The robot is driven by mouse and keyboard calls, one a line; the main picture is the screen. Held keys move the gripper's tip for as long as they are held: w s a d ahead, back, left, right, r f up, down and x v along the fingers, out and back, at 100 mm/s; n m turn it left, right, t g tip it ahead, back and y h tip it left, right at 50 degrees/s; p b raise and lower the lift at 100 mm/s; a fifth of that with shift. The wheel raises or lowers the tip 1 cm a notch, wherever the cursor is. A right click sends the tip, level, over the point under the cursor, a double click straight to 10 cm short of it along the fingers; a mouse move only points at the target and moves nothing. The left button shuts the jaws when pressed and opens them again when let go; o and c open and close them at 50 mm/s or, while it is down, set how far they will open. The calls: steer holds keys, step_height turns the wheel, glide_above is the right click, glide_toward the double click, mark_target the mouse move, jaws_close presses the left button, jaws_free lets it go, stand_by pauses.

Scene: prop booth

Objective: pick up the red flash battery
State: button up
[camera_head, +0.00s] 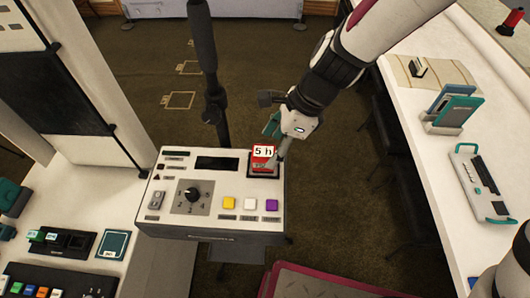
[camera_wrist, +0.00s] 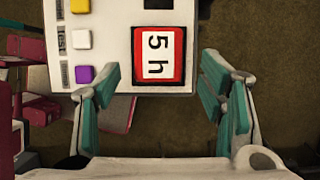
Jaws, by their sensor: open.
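A red block with a white "5 h" label (camera_head: 263,157), which fits the red flash battery, sits at the back right corner of a white control panel (camera_head: 225,212). Dark edging shows around its base. My gripper (camera_head: 277,142) is open just above and behind it in the head view. In the wrist view the block (camera_wrist: 158,78) lies centred between the teal-padded fingers of my gripper (camera_wrist: 160,88), with a gap on both sides. I cannot tell the height gap between fingertips and block. Nothing is held.
Yellow, white and purple buttons (camera_head: 271,204) and a black knob (camera_head: 193,194) are on the panel. A black pole (camera_head: 207,70) stands behind it. Open floor lies behind the panel.

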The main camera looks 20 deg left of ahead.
mark_target(266, 152)
steer(key=x, duration=0.3)
steer(key=shift+s+a+f, duration=0.1)
steer(key=shift+s+a, duration=0.15)
steer(key=shift+a, duration=0.15)
steer(key=shift+a+f, duration=0.2)
steer(key=shift+f, duration=0.3)
steer(key=shift+c, duration=0.3)
jaws_close()
steer(key=shift+r, duration=0.1)
